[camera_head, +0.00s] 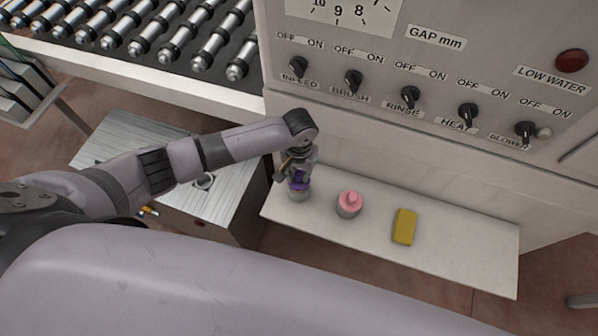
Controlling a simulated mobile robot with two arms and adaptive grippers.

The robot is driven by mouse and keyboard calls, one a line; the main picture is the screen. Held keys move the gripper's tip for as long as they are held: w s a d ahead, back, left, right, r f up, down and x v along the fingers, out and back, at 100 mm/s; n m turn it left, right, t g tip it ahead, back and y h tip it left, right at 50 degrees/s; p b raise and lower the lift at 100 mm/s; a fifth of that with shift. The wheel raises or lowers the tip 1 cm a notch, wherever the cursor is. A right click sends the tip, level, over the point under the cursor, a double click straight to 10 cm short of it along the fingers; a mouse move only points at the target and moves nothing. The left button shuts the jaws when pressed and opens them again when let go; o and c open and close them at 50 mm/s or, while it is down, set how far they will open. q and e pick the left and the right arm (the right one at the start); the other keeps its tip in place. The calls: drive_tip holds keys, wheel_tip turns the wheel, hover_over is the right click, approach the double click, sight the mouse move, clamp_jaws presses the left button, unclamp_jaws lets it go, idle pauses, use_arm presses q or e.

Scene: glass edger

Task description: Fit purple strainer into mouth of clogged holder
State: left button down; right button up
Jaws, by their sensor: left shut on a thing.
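The purple strainer (300,181) is in my left gripper (297,174), at the left end of the pale shelf below the control panel. The gripper points down and is shut on the strainer, hiding part of it. A small grey holder (299,195) stands on the shelf directly under the strainer. The strainer is at or just above its mouth; I cannot tell whether it is seated inside. I cannot see whether the holder is clogged. My right gripper is not in view.
The switch panel (430,130) rises behind. A metal-topped cabinet (125,150) and roller conveyor (150,40) are left.

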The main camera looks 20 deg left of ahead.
use_arm(q)
drive_tip(key=shift+f+b, duration=0.75)
drive_tip(key=shift+f, duration=0.75)
drive_tip(key=c, duration=1.3)
unclamp_jaws()
drive_tip(key=shift+r, duration=0.1)
wheel_tip(320, 180, up, 12)
drive_tip(key=shift+f, duration=0.1)
